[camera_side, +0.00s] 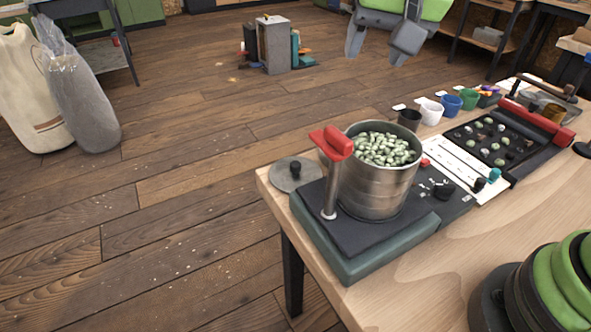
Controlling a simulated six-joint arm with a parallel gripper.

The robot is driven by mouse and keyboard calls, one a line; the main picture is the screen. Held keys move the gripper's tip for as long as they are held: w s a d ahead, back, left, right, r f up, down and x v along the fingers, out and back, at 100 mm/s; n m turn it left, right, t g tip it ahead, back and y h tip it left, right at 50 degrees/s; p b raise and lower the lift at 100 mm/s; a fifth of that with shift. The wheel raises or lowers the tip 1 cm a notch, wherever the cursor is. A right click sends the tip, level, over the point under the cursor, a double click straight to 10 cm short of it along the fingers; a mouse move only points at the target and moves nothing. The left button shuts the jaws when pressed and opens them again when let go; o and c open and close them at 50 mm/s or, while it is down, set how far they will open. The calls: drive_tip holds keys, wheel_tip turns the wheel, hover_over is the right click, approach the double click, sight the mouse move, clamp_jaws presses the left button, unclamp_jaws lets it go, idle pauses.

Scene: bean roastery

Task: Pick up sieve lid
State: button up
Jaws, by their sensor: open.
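A grey round lid with a black knob, which looks like the sieve lid (294,178), lies at the table's left corner.
A red-handled post (331,175) stands on the dark scale-like base (350,245), close to the lid. A row of small cups (431,112), a white strip (459,167) and a black bean tray (497,140) lie behind.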

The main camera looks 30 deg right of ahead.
drive_tip(key=w+a+f+h, duration=0.1)
drive_tip(key=w+a+f, duration=0.45)
drive_tip(key=f, duration=0.45)
drive_tip(key=h, duration=0.1)
approach(295, 164)
drive_tip(key=w+f, duration=0.1)
drive_tip(key=w, duration=0.1)
drive_tip(key=shift+s+d+f+m, duration=0.1)
drive_tip(key=shift+s+f+m, duration=0.05)
drive_tip(key=shift+f+m, duration=0.3)
drive_tip(key=x, duration=0.4)
drive_tip(key=s+x, duration=0.1)
drive_tip(key=x, duration=0.2)
drive_tip(key=shift+d+f, duration=0.2)
clamp_jaws()
